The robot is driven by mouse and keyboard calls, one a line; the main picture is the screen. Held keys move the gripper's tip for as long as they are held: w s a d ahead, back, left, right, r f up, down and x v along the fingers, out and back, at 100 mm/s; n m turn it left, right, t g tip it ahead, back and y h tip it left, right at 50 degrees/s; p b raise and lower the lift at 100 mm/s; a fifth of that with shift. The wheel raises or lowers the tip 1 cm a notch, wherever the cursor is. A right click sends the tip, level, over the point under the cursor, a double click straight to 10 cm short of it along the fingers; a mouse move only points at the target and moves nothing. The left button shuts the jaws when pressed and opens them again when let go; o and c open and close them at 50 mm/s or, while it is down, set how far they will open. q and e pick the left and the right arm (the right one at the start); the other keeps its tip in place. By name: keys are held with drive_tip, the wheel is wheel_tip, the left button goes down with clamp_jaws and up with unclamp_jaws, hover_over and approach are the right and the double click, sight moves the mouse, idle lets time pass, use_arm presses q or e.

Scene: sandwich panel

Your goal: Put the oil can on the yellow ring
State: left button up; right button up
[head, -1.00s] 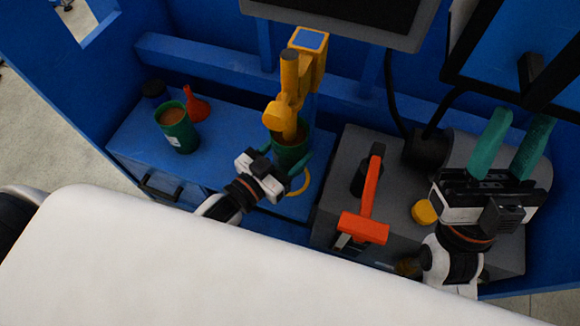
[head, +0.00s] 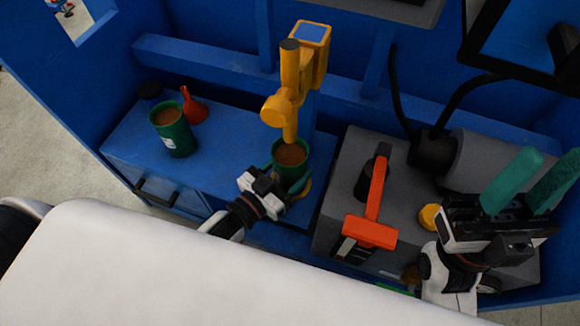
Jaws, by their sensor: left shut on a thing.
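A green can with a brown top (head: 291,155) stands upright below the yellow spindle, and I take it as the oil can. My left gripper (head: 287,181) is shut on its near side. Its base is largely hidden by the gripper. The yellow ring (head: 304,190) shows only as a small arc at the can's lower right. I cannot tell whether the can rests on it or hangs just above. A second, similar green can (head: 174,130) with a white label stands on the left of the blue bench. My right gripper (head: 533,178) is open and empty, its teal fingers apart.
The yellow spindle machine (head: 288,90) rises directly behind the held can. A grey machine with an orange handle (head: 372,205) is on the right. The blue bench (head: 226,155) is clear between the cans.

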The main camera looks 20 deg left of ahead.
use_arm(q)
drive_tip(key=shift+f, duration=0.1)
drive_tip(key=o, duration=1.3)
drive_tip(key=shift+c, duration=0.2)
